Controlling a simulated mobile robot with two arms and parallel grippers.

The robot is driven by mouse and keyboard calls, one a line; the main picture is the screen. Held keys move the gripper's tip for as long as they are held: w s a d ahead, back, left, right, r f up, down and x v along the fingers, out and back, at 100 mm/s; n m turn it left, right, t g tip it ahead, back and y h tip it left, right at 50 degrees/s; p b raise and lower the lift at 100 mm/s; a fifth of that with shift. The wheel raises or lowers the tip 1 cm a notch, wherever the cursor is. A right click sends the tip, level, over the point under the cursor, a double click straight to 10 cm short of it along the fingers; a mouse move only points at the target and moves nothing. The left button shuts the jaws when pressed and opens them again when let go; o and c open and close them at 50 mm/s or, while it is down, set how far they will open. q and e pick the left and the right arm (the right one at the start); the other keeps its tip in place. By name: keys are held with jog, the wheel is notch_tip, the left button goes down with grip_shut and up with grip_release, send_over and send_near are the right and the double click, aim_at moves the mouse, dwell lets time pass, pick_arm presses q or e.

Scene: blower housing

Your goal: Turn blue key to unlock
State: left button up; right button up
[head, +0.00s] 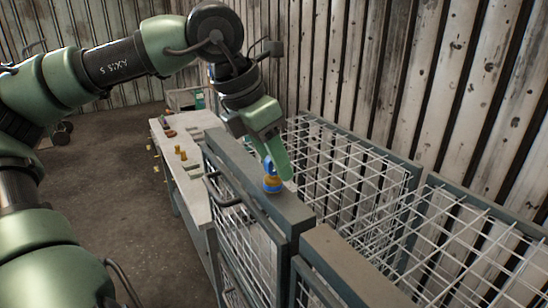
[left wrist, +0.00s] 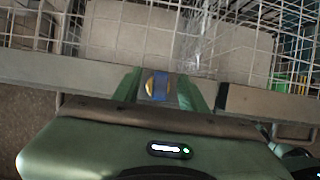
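The blue key (head: 270,166) stands upright in a brass-coloured lock (head: 272,184) on top of the grey frame of a wire-mesh cage door. My left gripper (head: 276,166) reaches down from above, with its green fingers at the key. In the left wrist view the blue key (left wrist: 160,84) shows between the two green fingers, with a brassy part at its left. The fingers stand on either side of the key, with narrow gaps that look clear, so the gripper looks open. My right gripper is not in view.
The mesh cage (head: 345,165) spreads to the right, with a second grey-framed section at lower right. A black handle (head: 222,192) sticks out from the door. A pale workbench (head: 188,165) with small brass-coloured items stands behind at left. Open floor (head: 110,190) lies left of it.

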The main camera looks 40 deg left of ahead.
pick_arm(q)
jog(key=b+v, duration=0.1)
jog(key=v, duration=0.6)
jog(key=shift+r, duration=0.35)
jog(key=shift+s+a, duration=0.1)
